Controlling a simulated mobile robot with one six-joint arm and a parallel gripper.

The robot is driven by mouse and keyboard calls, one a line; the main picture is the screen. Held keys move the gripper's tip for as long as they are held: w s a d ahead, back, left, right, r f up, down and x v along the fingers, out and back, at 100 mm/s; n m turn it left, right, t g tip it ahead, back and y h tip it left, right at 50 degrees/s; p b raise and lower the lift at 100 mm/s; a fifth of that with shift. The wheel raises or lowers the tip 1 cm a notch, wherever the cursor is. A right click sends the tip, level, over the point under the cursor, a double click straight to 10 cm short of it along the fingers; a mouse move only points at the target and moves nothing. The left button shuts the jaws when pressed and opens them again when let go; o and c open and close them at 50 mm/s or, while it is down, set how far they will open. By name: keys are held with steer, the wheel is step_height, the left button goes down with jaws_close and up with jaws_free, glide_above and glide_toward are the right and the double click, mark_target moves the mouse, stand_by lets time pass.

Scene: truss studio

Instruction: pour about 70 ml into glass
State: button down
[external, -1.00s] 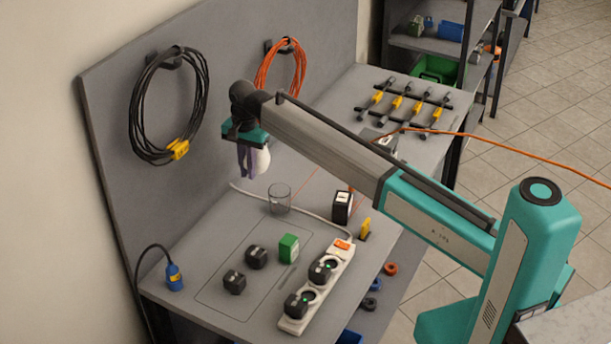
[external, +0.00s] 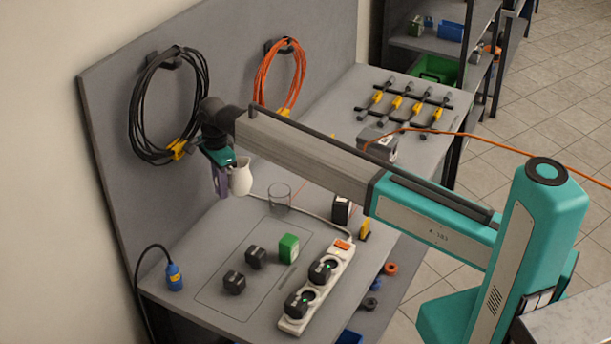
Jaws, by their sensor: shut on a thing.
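A clear glass (external: 279,197) stands upright on the grey workbench, behind the green block. I cannot tell whether there is liquid in it. My gripper (external: 221,184) hangs over the bench to the left of the glass, with its fingers pointing down. It is shut on a white jug (external: 241,176), which is held about upright above the bench, apart from the glass. The jug's handle and the grip on it are hidden by the fingers. Its contents are not visible.
A power strip (external: 317,287) with black plugs, a green block (external: 288,247), black blocks (external: 234,283) and a black box (external: 341,210) stand on the bench. A white cable (external: 315,217) passes by the glass. The back panel (external: 230,80) carries coiled cables close behind my arm.

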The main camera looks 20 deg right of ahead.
mark_target(242, 191)
step_height(242, 191, down, 14)
steer(key=shift+r, duration=0.25)
steer(key=shift+d+r, duration=0.15)
stand_by(0.3)
steer(key=shift+w+d+r+y, duration=0.2)
steer(key=shift+r+y, duration=0.1)
steer(key=shift+y, duration=0.2)
steer(key=shift+w+d+r+g+y+b, duration=0.2)
steer(key=shift+d+r+g+y+b, duration=0.55)
steer(key=shift+y, duration=0.55)
steer(key=shift+w+d+r+g+y+b, duration=0.3)
steer(key=shift+d+r+y+b, duration=0.35)
steer(key=shift+r+y+b, duration=0.35)
steer(key=shift+w+d+r+g+y+b, duration=0.15)
steer(key=shift+d+r+g+y+b, duration=0.2)
steer(key=shift+d+r+y+b, duration=0.55)
steer(key=shift+w+d+r+g+y+b, duration=0.3)
steer(key=shift+r+y+b, duration=0.5)
steer(key=shift+r+y, duration=0.4)
steer(key=shift+d+r+b, duration=0.15)
steer(key=shift+r+b, duration=0.2)
steer(key=shift+b, duration=0.05)
steer(key=shift+r+y, duration=0.15)
steer(key=shift+y, duration=0.15)
steer(key=shift+w+d+r+g+y+p, duration=0.1)
steer(key=shift+d+r+g+y+p, duration=0.25)
steer(key=shift+r+y, duration=0.3)
